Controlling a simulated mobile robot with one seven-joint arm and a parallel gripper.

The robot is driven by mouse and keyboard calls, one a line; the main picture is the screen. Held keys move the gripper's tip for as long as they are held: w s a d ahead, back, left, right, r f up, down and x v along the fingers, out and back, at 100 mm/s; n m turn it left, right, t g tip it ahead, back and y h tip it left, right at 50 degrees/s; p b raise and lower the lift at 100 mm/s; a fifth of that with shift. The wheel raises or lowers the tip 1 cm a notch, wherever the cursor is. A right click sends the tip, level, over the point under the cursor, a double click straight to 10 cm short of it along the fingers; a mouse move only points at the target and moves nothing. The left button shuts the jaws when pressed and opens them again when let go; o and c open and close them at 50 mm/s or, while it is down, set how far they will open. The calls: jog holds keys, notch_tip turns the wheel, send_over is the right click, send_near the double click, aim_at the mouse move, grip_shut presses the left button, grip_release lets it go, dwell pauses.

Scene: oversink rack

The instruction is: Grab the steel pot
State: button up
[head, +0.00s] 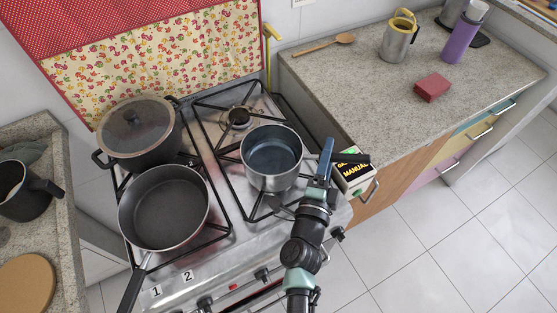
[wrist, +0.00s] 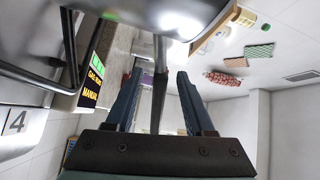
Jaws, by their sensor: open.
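The steel pot (head: 272,160) stands on the front right part of the stove, upright, with its dark handle (head: 350,158) pointing right. My gripper (head: 325,158) is at the handle, just right of the pot body, with its blue fingers pointing away from the stove's front. In the wrist view my gripper (wrist: 159,78) is open, with one finger on each side of the dark handle (wrist: 160,95). I see a gap beside the handle there, and the fingers are not closed on it.
A black frying pan (head: 163,207) and a lidded dark pot (head: 137,132) stand on the left of the stove. A box labelled MANUAL (head: 352,178) sits just below the handle. The right counter holds a red block (head: 432,87), a yellow-topped jug (head: 398,40) and a purple bottle (head: 461,40).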

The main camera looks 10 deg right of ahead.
jog(key=shift+x, duration=1.15)
grip_shut()
dwell(0.5)
jog(key=shift+r, duration=0.1)
